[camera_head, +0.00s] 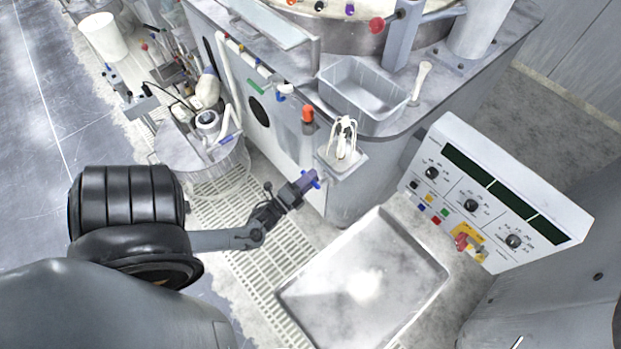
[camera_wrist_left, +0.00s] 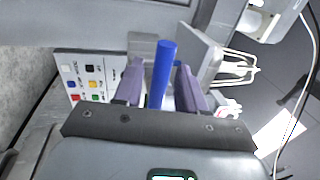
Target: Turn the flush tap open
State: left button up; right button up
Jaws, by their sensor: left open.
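A blue tap handle (camera_wrist_left: 162,72) stands out as a straight rod in the left wrist view. In the head view a small part of the blue handle (camera_head: 315,180) shows at the tip of my left gripper (camera_head: 302,184), near the front corner of the machine. My left gripper (camera_wrist_left: 160,88) is open. Its two purple fingers stand on either side of the blue rod, with a gap visible on each side. The tap's body is mostly hidden behind the gripper. My right gripper is not in view.
A control panel (camera_head: 480,205) with knobs and coloured buttons stands at the right. A steel tray (camera_head: 415,245) lies in front of it. A bracket with a white wire item (camera_head: 343,140) sits just above the gripper.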

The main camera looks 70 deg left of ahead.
pick_arm(q)
jog(key=v, duration=1)
jog(key=shift+s, duration=0.3)
jog(key=shift+d, duration=0.15)
